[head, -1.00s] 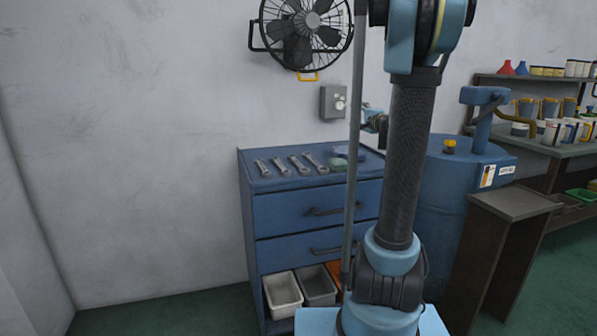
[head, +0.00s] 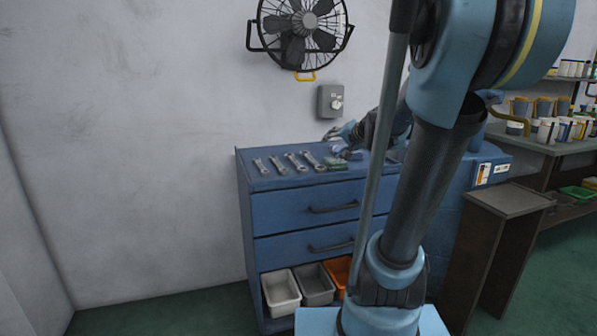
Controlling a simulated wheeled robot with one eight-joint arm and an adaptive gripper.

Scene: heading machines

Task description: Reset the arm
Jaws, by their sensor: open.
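My gripper (head: 338,134) is open and small in the head view, at the back right of the blue tool cabinet (head: 304,205), near the wall. It looks to be above the cabinet top, close to a small green object (head: 335,163) and a bluish object (head: 350,153). I cannot tell whether it touches anything, and I see nothing held in it. My arm stands at the right, leaning right at its elbow, and hides part of the cabinet's right side.
Several wrenches (head: 299,162) lie on the cabinet top. Open bins, white (head: 282,293), grey (head: 315,285) and orange (head: 339,270), sit in its lower shelf. A fan (head: 301,30) and a switch box (head: 331,101) hang on the wall. A brown stand (head: 507,203) is at the right.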

